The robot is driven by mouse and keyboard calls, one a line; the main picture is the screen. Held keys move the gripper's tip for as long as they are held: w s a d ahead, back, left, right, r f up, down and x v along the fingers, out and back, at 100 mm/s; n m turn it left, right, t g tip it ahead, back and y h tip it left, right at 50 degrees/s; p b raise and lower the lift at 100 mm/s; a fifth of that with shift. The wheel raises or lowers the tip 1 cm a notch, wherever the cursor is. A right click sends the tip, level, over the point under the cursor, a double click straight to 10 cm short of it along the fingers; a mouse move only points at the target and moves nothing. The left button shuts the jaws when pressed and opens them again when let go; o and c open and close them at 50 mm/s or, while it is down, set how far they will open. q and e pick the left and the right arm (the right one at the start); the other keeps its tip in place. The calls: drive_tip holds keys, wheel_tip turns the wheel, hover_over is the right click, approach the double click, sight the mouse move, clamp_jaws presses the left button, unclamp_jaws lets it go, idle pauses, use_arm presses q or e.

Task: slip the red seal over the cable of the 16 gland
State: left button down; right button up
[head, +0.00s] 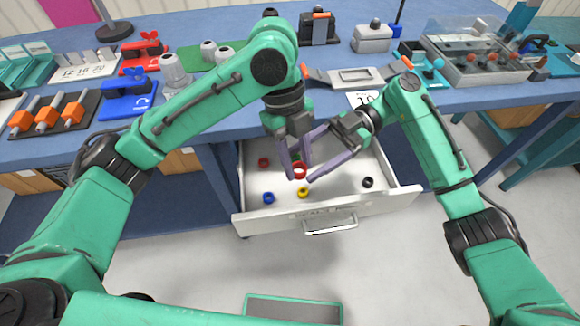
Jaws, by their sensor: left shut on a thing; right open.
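My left gripper (296,168) points down over the open drawer and is shut on a red seal (300,173), held between its fingertips above the drawer floor. My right gripper (308,158) is open, its fingers reaching in from the right on either side of the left fingertips and seal. I cannot tell whether it touches the seal. A second red seal (263,162) lies in the drawer. Grey glands stand on the bench, one (174,72) in front and others (209,48) behind on a green mat. I cannot tell which is the 16 gland; its cable is not clearly visible.
The drawer (255,222) also holds blue (268,198), yellow (303,192) and black (368,182) rings. Red (146,55) and blue (128,100) fixtures, a board with orange pieces (47,117) and a clear-lidded box (475,55) crowd the bench. A numbered card (362,98) is partly hidden.

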drive_tip(key=x, duration=0.6)
drive_tip(key=shift+a, duration=0.2)
drive_tip(key=shift+f, duration=0.1)
clamp_jaws()
use_arm(q)
drive_tip(key=shift+c, duration=2.1)
unclamp_jaws()
